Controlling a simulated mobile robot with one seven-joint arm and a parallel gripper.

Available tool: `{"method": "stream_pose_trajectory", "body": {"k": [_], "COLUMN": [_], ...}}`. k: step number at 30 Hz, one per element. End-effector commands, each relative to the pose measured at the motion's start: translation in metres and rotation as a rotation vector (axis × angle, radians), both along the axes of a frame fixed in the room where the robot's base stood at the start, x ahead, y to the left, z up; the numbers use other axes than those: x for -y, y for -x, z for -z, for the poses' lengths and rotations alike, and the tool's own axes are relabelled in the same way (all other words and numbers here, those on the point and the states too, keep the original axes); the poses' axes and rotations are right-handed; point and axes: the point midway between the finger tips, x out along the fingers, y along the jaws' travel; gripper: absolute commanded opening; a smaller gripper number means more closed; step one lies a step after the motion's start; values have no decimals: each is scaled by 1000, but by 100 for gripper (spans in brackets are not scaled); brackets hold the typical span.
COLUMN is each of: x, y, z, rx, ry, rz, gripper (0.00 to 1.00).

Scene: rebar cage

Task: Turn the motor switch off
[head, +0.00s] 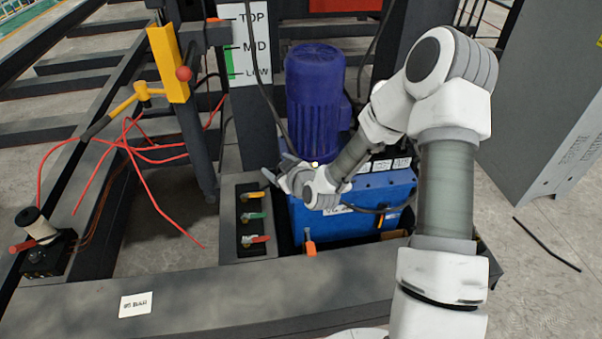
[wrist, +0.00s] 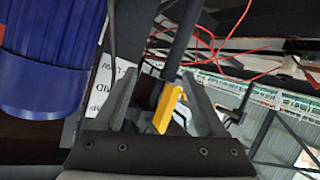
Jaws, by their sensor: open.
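I cannot pick out the motor switch for certain in either view. A dark blue motor (head: 315,95) stands upright on a bright blue power unit (head: 340,220); it also shows in the wrist view (wrist: 50,55). Left of the unit, a dark panel holds a yellow lever (head: 252,195), a green lever (head: 253,216) and a red lever (head: 255,240). My gripper (head: 276,166) is open in front of the motor's foot, above the panel. In the wrist view, a yellow part (wrist: 165,108) shows between the open fingers (wrist: 160,85), apparently beyond them.
A yellow post with a red knob (head: 184,73) and a TOP/MID/LOW scale (head: 247,45) stand behind the panel. Red wires (head: 150,150) loop at left. An orange handle (head: 309,247) is at the unit's front. A grey cabinet (head: 545,110) stands at right.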

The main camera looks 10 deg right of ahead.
Motion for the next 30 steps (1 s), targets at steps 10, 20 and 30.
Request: {"method": "stream_pose_trajectory", "body": {"k": [10,20,30], "x": [6,41,59], "y": [-7,10,16], "z": [90,150,168], "rx": [201,347,390], "ry": [-166,-250,-257], "rz": [175,464,589], "gripper": [73,73,73]}}
